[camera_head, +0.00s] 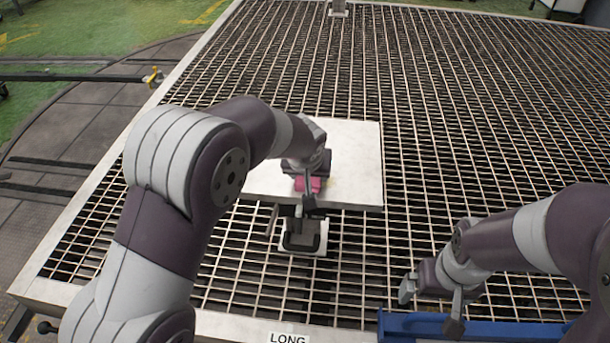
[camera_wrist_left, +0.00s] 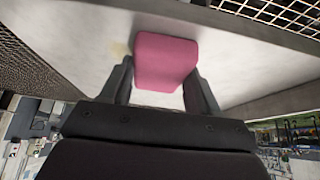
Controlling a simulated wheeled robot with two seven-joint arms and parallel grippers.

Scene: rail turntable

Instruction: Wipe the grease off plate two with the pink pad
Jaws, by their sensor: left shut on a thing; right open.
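A white square plate (camera_head: 350,165) stands raised above a metal grating in the head view; its pale surface also shows in the left wrist view (camera_wrist_left: 75,35). My left gripper (camera_head: 308,184) is over the plate's front part, shut on the pink pad (camera_head: 313,184). In the left wrist view the pad (camera_wrist_left: 165,62) sits between the two dark fingers of the left gripper (camera_wrist_left: 160,90), against or very close to the plate. A faint yellowish smear (camera_wrist_left: 118,48) shows beside the pad. My right gripper (camera_head: 431,300) is open and empty, low at the right.
A clamp-like stand (camera_head: 303,238) is below the plate's front edge. A blue container edge (camera_head: 470,328) lies under the right gripper. A label reading LONG (camera_head: 288,338) is on the front rim.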

